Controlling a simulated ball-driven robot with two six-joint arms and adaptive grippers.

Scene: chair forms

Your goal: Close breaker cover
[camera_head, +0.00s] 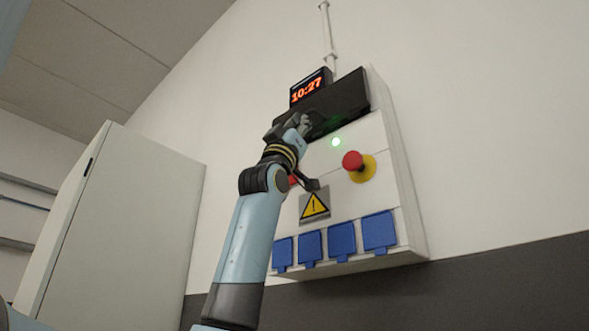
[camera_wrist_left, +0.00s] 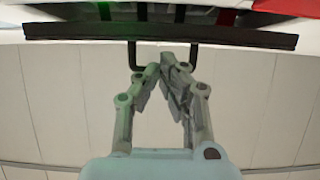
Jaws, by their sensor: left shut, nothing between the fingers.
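The breaker cover (camera_head: 345,97) is a dark panel at the top of the white wall box (camera_head: 405,190). It seems to stand out from the box front, but its exact angle is hard to tell. In the left wrist view the cover (camera_wrist_left: 240,37) is a dark bar across the top, with a black U-shaped handle (camera_wrist_left: 131,54) on it. My left gripper (camera_head: 306,121) is at the cover's lower left part. In the left wrist view its fingertips (camera_wrist_left: 164,64) are together, empty, and overlap the handle in the picture; contact is unclear. My right gripper is out of view.
Below the cover are a lit green lamp (camera_head: 336,142), a red emergency button (camera_head: 352,160), a warning sign (camera_head: 315,206) and several blue socket covers (camera_head: 342,238). A red clock display (camera_head: 308,91) sits above. A tall pale cabinet (camera_head: 125,225) stands at left.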

